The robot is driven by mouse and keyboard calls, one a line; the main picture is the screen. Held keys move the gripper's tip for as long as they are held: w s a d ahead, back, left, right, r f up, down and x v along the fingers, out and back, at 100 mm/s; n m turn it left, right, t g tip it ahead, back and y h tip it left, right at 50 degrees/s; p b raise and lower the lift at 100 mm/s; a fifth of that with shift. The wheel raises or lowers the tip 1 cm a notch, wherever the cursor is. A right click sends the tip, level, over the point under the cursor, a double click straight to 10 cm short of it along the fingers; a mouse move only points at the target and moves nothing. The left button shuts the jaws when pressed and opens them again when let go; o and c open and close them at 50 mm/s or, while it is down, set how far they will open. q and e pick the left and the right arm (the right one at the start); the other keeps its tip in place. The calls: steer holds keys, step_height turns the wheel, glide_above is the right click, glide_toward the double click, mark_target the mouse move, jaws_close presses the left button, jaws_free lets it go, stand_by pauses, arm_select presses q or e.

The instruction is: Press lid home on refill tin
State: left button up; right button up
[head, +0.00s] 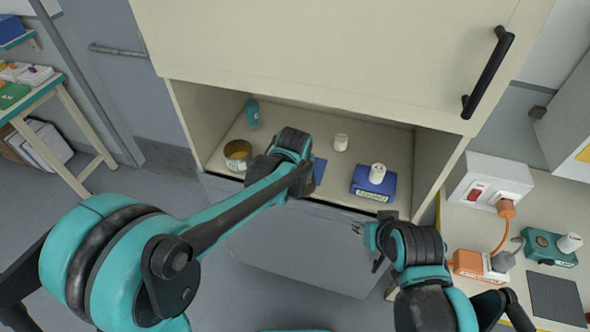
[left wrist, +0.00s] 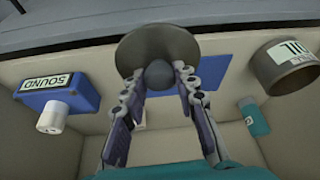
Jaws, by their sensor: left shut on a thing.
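My left gripper (left wrist: 158,80) is shut on the round dark knob of a grey disc-shaped lid (left wrist: 150,42). The lid is apart from the tin, to the tin's left in the wrist view. In the head view my own arm hides the left fingers and the lid. My right gripper (head: 364,232) is outside the shelf's front edge, its finger opening unclear.
A blue box (head: 373,184) with a white cylinder (head: 377,173) on top sits at the shelf's right. A white jar (head: 341,142), a teal bottle (head: 252,114) and a flat blue pad (head: 319,170) are also there. The cupboard's side walls and raised front panel (head: 340,60) bound the opening.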

arm_select(q)
steer(key=d+r, duration=0.4)
steer(key=d, duration=0.2)
steer(key=shift+r+p, duration=0.2)
steer(key=shift+p, duration=0.2)
